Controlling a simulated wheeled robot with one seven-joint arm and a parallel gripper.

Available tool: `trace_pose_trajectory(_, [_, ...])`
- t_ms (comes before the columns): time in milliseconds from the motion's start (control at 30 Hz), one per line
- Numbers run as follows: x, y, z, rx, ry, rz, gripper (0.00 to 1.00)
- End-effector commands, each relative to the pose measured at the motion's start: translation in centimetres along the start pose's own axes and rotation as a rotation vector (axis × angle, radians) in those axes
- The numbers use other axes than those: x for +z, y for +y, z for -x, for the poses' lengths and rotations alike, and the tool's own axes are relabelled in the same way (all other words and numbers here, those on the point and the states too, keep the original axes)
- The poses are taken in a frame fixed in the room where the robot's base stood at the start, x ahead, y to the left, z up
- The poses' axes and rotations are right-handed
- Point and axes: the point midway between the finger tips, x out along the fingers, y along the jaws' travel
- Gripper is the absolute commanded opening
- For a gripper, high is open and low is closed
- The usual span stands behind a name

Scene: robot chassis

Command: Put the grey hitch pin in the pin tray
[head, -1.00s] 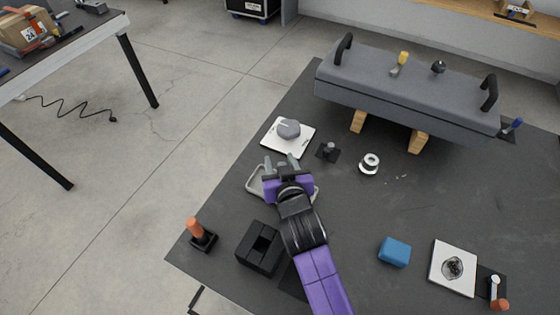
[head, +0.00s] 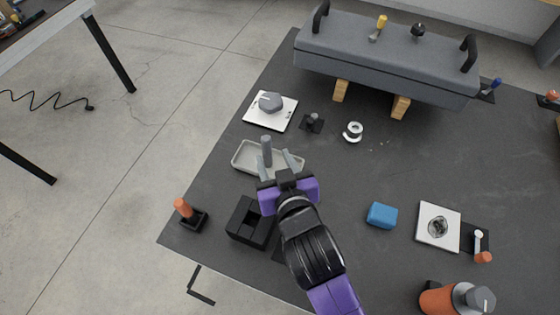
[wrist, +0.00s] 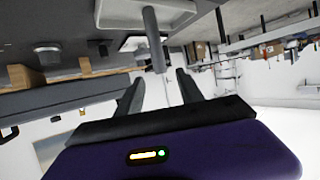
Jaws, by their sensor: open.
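The grey hitch pin (head: 266,147) stands roughly upright in the shallow light-grey pin tray (head: 243,163). My gripper (head: 278,163) is open just on the near side of the pin, with its fingers over the tray's near part. The wrist view, which looks upside down, shows the pin (wrist: 152,35) reaching from the tray (wrist: 118,14) to near the gap between my open fingertips (wrist: 158,76). The fingers look clear of the pin. My gripper hides the tray's near right part.
A black box with a square hole (head: 243,232) and an orange-handled tool (head: 183,208) stand nearby. A white plate (head: 257,112) with a grey knob lies behind the tray. A large grey case (head: 385,60) stands farther back. The mat's middle is mostly clear.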

Motion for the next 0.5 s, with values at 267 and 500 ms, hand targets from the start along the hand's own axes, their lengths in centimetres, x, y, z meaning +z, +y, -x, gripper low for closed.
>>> trace_pose_trajectory(267, [-0.1, 0.0, 0.3, 0.000, 0.001, 0.000, 0.44])
trace_pose_trajectory(500, [3.3, 2.4, 2.8, 0.013, -0.002, -0.003, 0.44])
